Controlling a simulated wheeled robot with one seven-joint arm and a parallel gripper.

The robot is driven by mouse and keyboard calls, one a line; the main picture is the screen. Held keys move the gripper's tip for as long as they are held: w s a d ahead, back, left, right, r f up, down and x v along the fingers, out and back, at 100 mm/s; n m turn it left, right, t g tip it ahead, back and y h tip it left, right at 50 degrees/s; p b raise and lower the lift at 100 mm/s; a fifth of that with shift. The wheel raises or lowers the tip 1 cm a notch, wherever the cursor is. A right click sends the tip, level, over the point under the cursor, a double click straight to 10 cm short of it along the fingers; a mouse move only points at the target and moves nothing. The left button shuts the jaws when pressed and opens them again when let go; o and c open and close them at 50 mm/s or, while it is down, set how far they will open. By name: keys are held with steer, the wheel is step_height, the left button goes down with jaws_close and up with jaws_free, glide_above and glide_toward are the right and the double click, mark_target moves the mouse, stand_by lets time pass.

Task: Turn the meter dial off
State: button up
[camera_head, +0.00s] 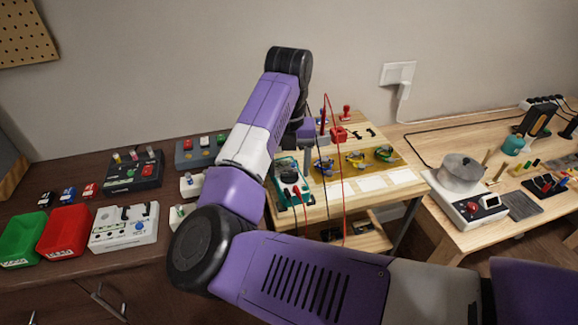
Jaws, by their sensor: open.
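The meter (281,190) is a teal-cased device with a dark face, at the left front of the light wooden bench. Red and black leads run from its front. Its dial is too small for me to read its setting. My gripper (307,152) points down just above and to the right of the meter's back edge, apart from it as far as I can tell. It is open and looks empty. My forearm partly covers the view of the gripper and the area left of the meter.
The light bench (375,195) also bears a yellow tray (386,168) with colored parts and a red clamp-like item (339,133). A dark cabinet on the left holds a red bin (63,231), a green bin (24,239) and several boxes. A pot (459,171) stands on a device at right.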

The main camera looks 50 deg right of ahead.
steer(key=shift+f, duration=0.2)
jaws_close()
